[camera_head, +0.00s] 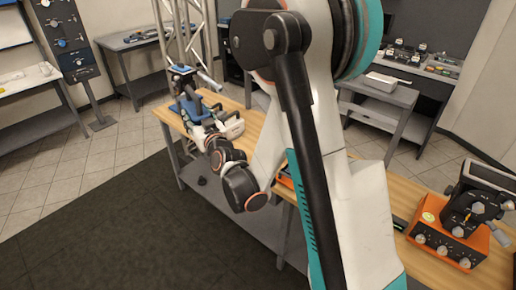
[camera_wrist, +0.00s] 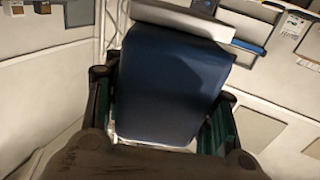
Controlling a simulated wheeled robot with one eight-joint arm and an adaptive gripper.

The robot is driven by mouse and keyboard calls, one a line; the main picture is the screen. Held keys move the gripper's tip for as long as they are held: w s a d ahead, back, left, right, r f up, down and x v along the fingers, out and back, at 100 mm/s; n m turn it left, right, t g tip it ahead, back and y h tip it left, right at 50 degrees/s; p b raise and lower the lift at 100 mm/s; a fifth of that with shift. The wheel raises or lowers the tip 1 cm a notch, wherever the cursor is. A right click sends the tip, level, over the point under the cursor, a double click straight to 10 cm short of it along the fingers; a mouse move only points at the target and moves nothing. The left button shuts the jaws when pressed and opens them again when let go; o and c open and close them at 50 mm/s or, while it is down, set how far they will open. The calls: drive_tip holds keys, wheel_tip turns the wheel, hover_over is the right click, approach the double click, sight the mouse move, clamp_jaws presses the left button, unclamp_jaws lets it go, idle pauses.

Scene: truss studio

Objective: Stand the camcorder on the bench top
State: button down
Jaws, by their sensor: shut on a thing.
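The camcorder is most likely the blue box-like body (camera_wrist: 170,85) that fills the middle of the wrist view, with a pale grey part across its top. My gripper (camera_wrist: 163,95) is shut on it, with one dark green-lined finger on each side. In the head view my gripper (camera_head: 198,116) is over the far left end of the wooden bench top (camera_head: 252,122). Blue and dark parts (camera_head: 183,104) show at its fingers there. My wrist partly hides them, and I cannot tell whether the held body touches the bench.
An orange device with knobs (camera_head: 447,238) stands on the bench at the right, with a black unit on it. A metal truss (camera_head: 188,35) rises behind the bench's left end. Grey side tables (camera_head: 380,95) stand behind. My arm hides the bench's middle.

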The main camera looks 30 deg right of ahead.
drive_tip(key=shift+a+f+b, duration=0.2)
drive_tip(key=shift+f+b, duration=0.15)
drive_tip(key=shift+f, duration=0.2)
wheel_tip(320, 180, down, 11)
drive_tip(key=b, duration=1)
drive_tip(key=shift+b, duration=0.4)
